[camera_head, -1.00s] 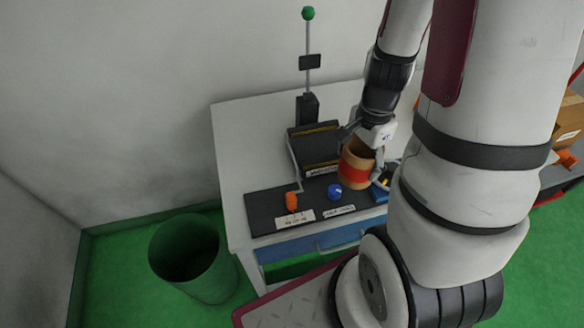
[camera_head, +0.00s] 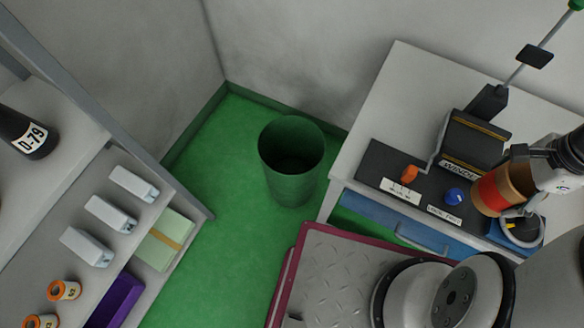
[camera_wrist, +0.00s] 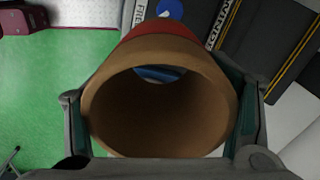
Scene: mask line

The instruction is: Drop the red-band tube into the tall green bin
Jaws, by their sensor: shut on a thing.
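The red-band tube (camera_head: 492,191) is a tan cardboard cylinder with a wide red band, at the right of the head view, over the front of the machine table. My gripper (camera_wrist: 160,115) is shut on it; in the wrist view a finger presses each side of the tube (camera_wrist: 160,48), and I look into its open end. In the head view my gripper (camera_head: 525,185) is partly hidden by my arm and the tube. The tall green bin (camera_head: 292,190) stands on the green floor left of the table, open at the top; its inside is dark and no contents show.
The white table (camera_head: 390,85) carries a black machine panel with an orange knob (camera_head: 410,173) and a blue knob (camera_head: 455,195). A shelf unit (camera_head: 62,165) with white boxes stands at the left. Green floor (camera_head: 222,165) lies open between shelf and bin.

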